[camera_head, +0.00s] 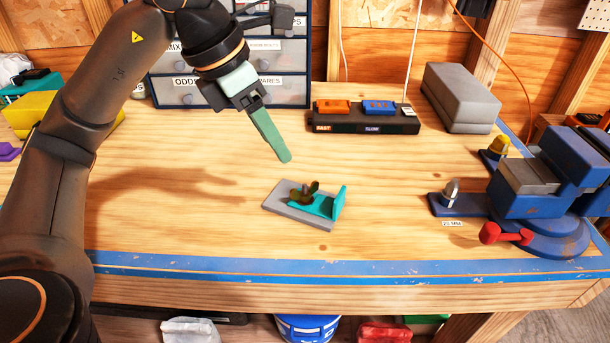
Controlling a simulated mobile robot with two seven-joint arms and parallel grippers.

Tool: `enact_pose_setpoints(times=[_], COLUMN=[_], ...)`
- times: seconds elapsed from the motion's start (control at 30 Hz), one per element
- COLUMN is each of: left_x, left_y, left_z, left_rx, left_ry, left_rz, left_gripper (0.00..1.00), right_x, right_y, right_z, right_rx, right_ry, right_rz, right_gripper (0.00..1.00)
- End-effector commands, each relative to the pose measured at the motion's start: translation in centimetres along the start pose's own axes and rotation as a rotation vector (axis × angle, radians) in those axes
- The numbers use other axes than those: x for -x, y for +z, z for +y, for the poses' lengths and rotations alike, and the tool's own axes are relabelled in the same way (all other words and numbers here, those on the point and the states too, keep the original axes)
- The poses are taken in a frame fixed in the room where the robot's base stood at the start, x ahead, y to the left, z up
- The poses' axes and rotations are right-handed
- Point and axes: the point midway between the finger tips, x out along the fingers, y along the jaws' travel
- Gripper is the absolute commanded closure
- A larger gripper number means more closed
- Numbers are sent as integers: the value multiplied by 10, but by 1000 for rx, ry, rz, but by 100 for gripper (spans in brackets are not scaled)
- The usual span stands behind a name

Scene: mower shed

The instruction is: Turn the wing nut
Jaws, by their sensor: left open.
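The wing nut (304,192), brownish with two upright wings, sits on a teal bracket (322,206) with a raised end. The bracket lies on a grey plate (285,206) on the workbench. My left gripper (285,158) hangs above and a little left of the wing nut, farther back, pointing down and apart from it. It is open and empty; its fingers overlap from this angle, so the gap is hidden. My right gripper is not in view.
A blue vise (545,190) with a red handle stands on the right. A black switch bar (365,124), a grey box (460,97) and a drawer cabinet (292,88) line the back. The bench front edge (330,270) is blue. Bare wood surrounds the plate.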

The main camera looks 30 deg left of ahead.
Motion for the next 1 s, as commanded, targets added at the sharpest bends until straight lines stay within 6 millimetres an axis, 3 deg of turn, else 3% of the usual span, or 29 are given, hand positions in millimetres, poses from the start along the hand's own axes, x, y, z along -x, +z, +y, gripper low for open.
enact_pose_setpoints(times=[0.17, 0.5, 0.7, 1.0], left_x=[-13, -82, -111, -123], left_y=[-3, -3, -2, -1], left_z=[4, 3, 4, 4], left_rx=[6, 4, 3, 3], left_ry=[17, 12, 11, 12], left_rz=[7, 7, 5, 2], left_gripper=[44, 44, 44, 44], right_x=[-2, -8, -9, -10], right_y=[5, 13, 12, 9], right_z=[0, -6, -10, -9], right_rx=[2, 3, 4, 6], right_ry=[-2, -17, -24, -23], right_rz=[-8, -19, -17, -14], right_gripper=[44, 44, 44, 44])
